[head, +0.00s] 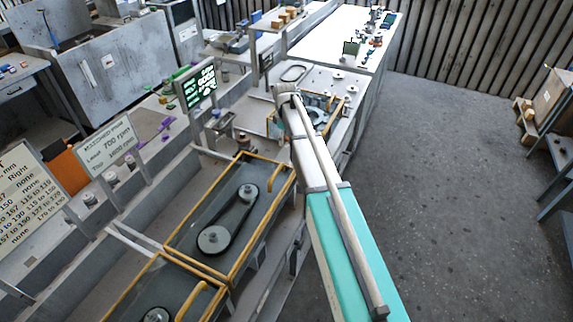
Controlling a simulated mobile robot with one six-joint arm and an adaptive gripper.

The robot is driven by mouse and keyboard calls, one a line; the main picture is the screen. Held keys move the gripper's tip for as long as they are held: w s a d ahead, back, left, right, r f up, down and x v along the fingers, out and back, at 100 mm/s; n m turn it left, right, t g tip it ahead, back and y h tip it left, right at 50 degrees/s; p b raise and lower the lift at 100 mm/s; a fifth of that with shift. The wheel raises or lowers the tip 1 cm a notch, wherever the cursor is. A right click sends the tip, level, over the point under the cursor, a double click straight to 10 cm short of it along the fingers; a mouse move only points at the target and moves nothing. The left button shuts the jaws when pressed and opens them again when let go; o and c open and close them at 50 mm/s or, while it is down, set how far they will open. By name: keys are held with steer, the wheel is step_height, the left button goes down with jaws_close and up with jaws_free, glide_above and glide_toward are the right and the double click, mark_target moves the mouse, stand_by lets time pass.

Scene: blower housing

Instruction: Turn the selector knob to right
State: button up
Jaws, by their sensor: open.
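I cannot make out the selector knob with certainty. Small grey round parts sit along the left ledge, such as a round fitting (90,199) below the text boards. Their markings and pointing directions are too small to read. My arm reaches from the lower right up to the bench, and its far end lies over the rear yellow-edged unit. My gripper's fingers cannot be made out there, so their distance from any knob is hidden.
A belt-and-pulley tray (214,239) with yellow rails stands left of my arm. A lit display (196,87), a board mentioning 700 rpm (108,143) and a larger text board (28,195) stand along the bench. A white table (345,42) is behind. The grey floor (450,180) at right is clear.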

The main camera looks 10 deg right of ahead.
mark_target(286, 165)
steer(key=shift+f+b, duration=6.7)
steer(key=shift+f, duration=0.15)
steer(key=shift+c, duration=0.3)
jaws_close()
